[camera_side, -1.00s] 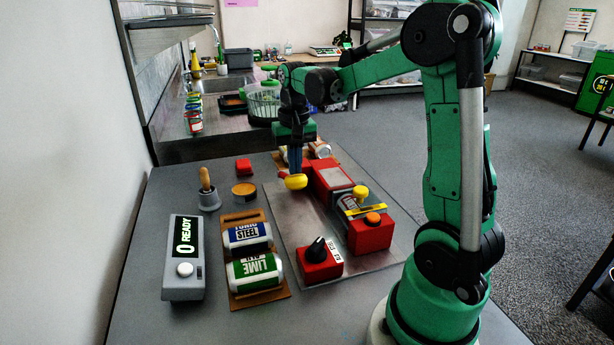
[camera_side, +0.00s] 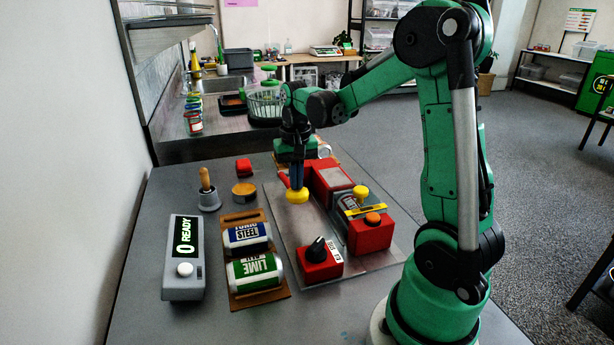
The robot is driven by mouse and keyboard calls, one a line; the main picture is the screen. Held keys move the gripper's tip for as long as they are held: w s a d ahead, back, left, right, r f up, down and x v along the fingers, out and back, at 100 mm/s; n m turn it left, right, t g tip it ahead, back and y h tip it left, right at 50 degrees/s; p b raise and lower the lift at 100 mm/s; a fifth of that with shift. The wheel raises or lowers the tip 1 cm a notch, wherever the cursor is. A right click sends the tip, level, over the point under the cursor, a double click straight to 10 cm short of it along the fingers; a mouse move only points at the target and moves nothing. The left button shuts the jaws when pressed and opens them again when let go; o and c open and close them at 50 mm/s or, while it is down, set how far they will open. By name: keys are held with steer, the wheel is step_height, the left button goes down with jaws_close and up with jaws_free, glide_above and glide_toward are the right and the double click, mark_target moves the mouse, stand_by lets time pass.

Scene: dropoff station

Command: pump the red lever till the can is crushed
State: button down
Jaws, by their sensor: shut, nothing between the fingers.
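My gripper (camera_side: 297,190) points down, its blue fingers shut with nothing between them. The fingertips are at the yellow knob (camera_side: 297,197) of the red lever (camera_side: 283,180); they seem to touch it from above, and the knob is low, near the metal plate. The lever is mostly hidden behind my fingers. The red crusher body (camera_side: 332,178) stands just right of them. A can (camera_side: 347,203) lies in the crusher between the red body and the front red block; only part of it shows, and I cannot tell how far it is crushed.
A grey counter reading 0 READY (camera_side: 184,250) stands at the left. A black knob on a red box (camera_side: 318,262) and a red block with an orange button (camera_side: 371,232) stand on the metal plate (camera_side: 300,238).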

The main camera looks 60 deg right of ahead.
mark_target(297, 198)
steer(key=shift+f, duration=0.1)
steer(key=shift+s+a+f, duration=0.1)
steer(key=shift+s+f, duration=0.05)
steer(key=shift+f, duration=1.05)
steer(key=shift+f, duration=1.1)
steer(key=r, duration=0.8)
steer(key=shift+w+d, duration=0.4)
